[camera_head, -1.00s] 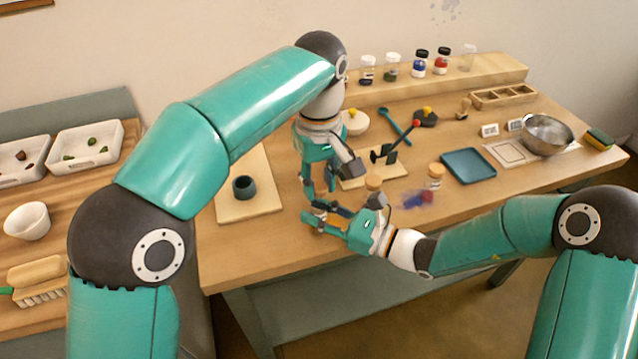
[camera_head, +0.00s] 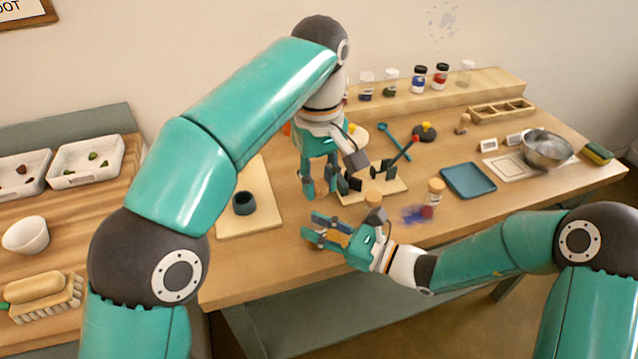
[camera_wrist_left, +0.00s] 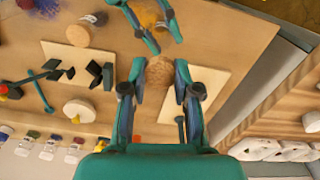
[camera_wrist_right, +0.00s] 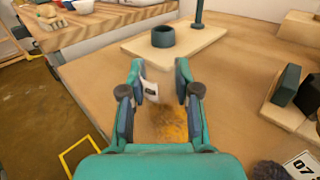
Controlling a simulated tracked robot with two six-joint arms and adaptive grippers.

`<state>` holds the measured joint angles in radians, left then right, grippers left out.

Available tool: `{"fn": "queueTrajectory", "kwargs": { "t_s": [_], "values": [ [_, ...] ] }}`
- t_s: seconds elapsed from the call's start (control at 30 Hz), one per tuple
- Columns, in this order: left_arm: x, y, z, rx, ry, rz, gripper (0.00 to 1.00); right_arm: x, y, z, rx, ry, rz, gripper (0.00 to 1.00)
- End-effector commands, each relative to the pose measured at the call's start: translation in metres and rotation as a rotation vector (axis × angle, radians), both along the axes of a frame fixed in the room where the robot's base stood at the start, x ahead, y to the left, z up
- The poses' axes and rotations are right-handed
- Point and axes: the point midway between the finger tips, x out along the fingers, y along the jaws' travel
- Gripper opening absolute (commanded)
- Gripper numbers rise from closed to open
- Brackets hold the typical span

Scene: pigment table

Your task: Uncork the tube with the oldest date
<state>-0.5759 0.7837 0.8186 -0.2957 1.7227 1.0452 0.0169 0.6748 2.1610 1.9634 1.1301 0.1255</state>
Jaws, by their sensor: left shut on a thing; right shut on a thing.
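My left gripper (camera_head: 320,192) is shut on a round brown cork (camera_wrist_left: 158,72), seen between its fingers in the left wrist view. My right gripper (camera_head: 325,232) is lower and shut on a clear tube of ochre pigment (camera_wrist_right: 170,123). A white label (camera_wrist_right: 150,89) shows between its fingers; its date is unreadable. The left gripper and cork are above and apart from this tube. A corked tube (camera_head: 436,191) stands on the table. Another cork-topped tube (camera_head: 373,199) is partly hidden behind my right gripper; a label reading "07" (camera_wrist_right: 303,166) shows in the right wrist view.
A wooden stand with black blocks (camera_head: 385,188) is just right of my left gripper. A board with a dark cup (camera_head: 245,203) lies to the left. A blue stain (camera_head: 412,215) and a blue tray (camera_head: 467,181) are right. Jars (camera_head: 418,80) line the back shelf.

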Motion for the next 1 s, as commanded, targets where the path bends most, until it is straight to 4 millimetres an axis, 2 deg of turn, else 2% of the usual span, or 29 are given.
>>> {"fn": "queueTrajectory", "kwargs": {
  "t_s": [0.03,0.2,0.5,0.63,0.77,1.0],
  "values": [
    [0.000,0.000,0.000,0.000,0.000,0.000,0.00,0.000,0.000,0.000,0.000,0.000,0.000,0.33],
    [0.000,0.000,0.000,0.000,0.000,0.000,0.00,0.000,0.000,0.000,0.000,0.000,0.000,0.61],
    [0.000,0.000,0.000,0.000,0.000,0.000,0.00,0.000,0.000,0.000,0.000,0.000,0.000,0.61],
    [0.000,0.000,0.000,0.000,0.000,0.000,0.00,-0.003,-0.007,0.000,0.000,0.000,-0.002,0.61],
    [0.000,0.000,0.000,0.000,0.000,0.000,0.00,-0.010,-0.022,0.000,0.000,0.000,-0.004,0.61],
    [0.000,0.000,0.000,0.000,0.000,0.000,0.00,-0.032,-0.065,0.000,0.000,0.000,-0.007,0.61]
  ]
}}
